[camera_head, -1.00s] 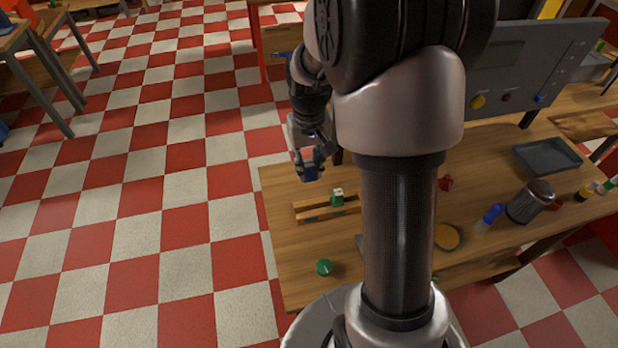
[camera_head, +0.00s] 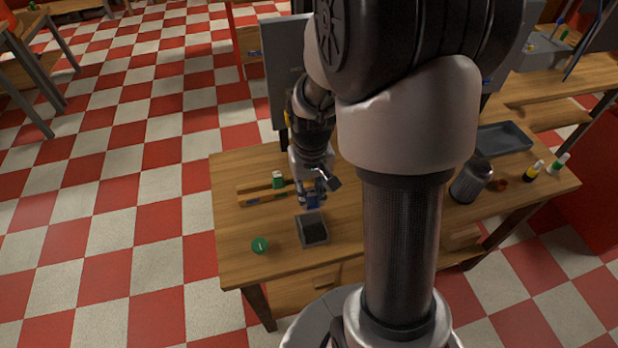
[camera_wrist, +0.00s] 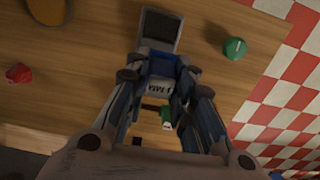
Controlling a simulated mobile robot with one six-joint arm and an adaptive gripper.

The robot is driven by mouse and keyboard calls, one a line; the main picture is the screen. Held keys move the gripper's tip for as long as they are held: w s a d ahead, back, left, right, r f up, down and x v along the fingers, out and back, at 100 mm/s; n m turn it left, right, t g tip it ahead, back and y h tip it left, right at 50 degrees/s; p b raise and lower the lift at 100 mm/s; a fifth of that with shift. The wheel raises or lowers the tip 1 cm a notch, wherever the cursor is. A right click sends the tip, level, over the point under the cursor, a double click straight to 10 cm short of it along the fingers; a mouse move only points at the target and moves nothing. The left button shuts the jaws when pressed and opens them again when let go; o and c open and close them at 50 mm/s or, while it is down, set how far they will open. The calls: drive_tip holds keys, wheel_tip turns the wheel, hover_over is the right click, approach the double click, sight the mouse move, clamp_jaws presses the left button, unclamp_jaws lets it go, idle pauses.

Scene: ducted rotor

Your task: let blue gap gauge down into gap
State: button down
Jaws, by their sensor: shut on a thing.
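My gripper (camera_head: 313,194) is shut on the blue gap gauge (camera_wrist: 163,66), which has a white face with dark lettering. The gauge also shows as a small blue block in the head view (camera_head: 313,202). It hangs near the right end of the wooden rails (camera_head: 250,199), on the far side of the grey box. A green block with a white top (camera_head: 278,180) stands at the rails; it shows partly between my fingers in the wrist view (camera_wrist: 167,118). My fingers cover part of the rails. I cannot make out the gap clearly, nor the gauge's height.
A grey open box with a dark inside (camera_head: 312,230) is close to the gauge. A green round piece (camera_head: 260,245) lies left of it. A metal canister (camera_head: 471,180) and a grey tray (camera_head: 502,138) are at the right. The table's front-left corner is clear.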

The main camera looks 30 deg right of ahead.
drive_tip(key=shift+s+d+f, duration=0.2)
drive_tip(key=shift+s+f, duration=0.05)
drive_tip(key=shift+s, duration=0.2)
drive_tip(key=shift+w+a, duration=0.15)
drive_tip(key=shift+w, duration=0.05)
drive_tip(key=shift+f, duration=0.1)
drive_tip(key=shift+f+b, duration=2.4)
drive_tip(key=shift+f, duration=0.75)
drive_tip(key=shift+f+b, duration=0.85)
drive_tip(key=shift+f, duration=0.55)
drive_tip(key=c, duration=1.3)
unclamp_jaws()
